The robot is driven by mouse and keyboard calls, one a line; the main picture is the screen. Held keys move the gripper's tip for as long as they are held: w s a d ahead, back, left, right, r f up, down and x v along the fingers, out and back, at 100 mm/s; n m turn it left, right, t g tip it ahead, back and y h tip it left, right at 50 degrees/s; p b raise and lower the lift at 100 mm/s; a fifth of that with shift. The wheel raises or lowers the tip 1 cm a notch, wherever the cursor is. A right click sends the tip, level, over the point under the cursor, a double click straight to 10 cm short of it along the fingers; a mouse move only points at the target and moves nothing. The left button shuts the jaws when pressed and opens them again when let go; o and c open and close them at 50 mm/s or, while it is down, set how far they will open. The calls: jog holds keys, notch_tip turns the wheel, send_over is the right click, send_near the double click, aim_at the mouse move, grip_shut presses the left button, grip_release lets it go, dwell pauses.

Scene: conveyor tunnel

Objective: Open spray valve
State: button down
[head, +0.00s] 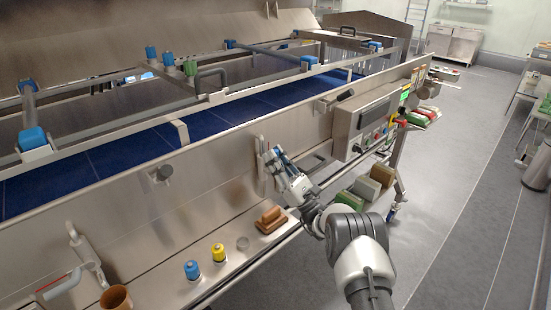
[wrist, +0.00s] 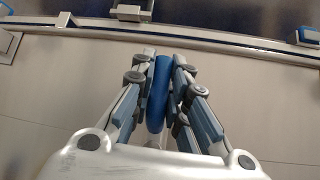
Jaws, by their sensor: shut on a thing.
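My gripper (head: 279,157) is at the steel side wall of the conveyor, left of the control box. In the wrist view its fingers (wrist: 163,58) are closed on both sides of an upright blue handle (wrist: 158,95), which looks like the spray valve's lever. I cannot tell from these views how far the handle is turned.
A control box (head: 360,122) juts from the wall to the right. Below left, a ledge holds brown blocks (head: 270,219), a yellow-capped item (head: 218,252), a blue-capped item (head: 192,270) and a brown cup (head: 116,298).

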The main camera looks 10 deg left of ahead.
jog(key=c, duration=1.6)
grip_release()
jog(key=shift+o, duration=0.2)
jog(key=v, duration=0.7)
jog(key=shift+f, duration=0.25)
jog(key=shift+d, duration=0.1)
